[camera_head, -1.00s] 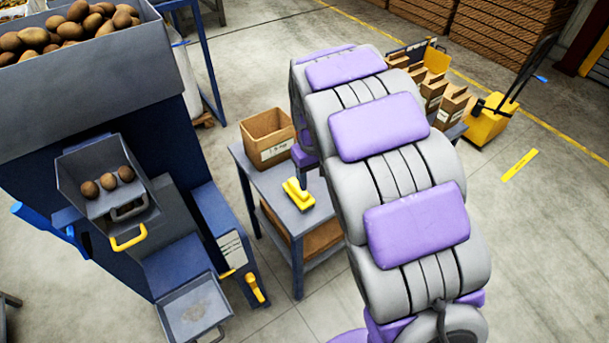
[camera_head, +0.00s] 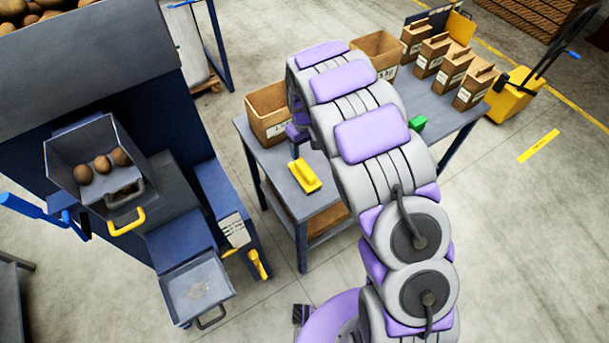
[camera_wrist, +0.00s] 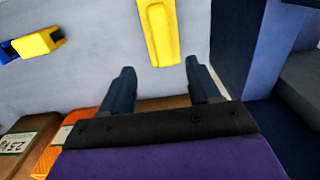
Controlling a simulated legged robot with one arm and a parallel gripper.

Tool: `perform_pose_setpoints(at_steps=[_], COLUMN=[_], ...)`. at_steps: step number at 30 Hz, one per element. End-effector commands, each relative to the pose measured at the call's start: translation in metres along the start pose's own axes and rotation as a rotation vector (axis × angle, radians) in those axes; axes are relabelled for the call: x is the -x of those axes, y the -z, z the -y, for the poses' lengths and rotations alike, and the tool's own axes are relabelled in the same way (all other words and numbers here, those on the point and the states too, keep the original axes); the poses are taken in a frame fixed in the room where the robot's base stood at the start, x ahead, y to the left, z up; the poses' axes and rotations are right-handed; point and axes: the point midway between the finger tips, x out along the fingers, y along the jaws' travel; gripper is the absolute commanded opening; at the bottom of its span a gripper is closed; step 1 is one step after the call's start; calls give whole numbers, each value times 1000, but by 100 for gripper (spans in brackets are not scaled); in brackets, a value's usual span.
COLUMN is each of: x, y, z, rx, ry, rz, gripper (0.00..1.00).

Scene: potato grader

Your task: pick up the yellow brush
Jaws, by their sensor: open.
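The yellow brush (camera_head: 304,176) lies on the grey top of the table (camera_head: 278,161), near its front left corner. In the wrist view the brush (camera_wrist: 158,32) shows at the top centre, partly cut off by the frame edge. My gripper (camera_wrist: 160,76) is open and empty, its two dark fingers apart. The brush lies just beyond the fingertips and lines up with the gap between them, not between the fingers. In the head view my arm covers part of the table, and the gripper (camera_head: 300,138) shows only in part, above and behind the brush.
A cardboard box (camera_head: 268,112) stands at the table's left back. Several paper bags (camera_head: 437,54) and a green object (camera_head: 417,123) are on its right part. The blue grader (camera_head: 200,200) stands left, close to the table. The wrist view shows another yellow object (camera_wrist: 38,42).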

Motion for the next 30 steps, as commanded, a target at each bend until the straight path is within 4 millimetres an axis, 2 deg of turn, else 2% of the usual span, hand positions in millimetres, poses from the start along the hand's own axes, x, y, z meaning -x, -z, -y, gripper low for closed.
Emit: perform_pose_setpoints(at_steps=[3,7,14,24,30], x=[-26,-46,-59,-102,-103], y=[-1,1,-1,-7,-6], z=[1,2,3,3,3], rx=[1,2,1,0,0], ry=[0,-3,-2,-1,-3], rz=[5,3,3,1,0], gripper=[62,62,62,62,62])
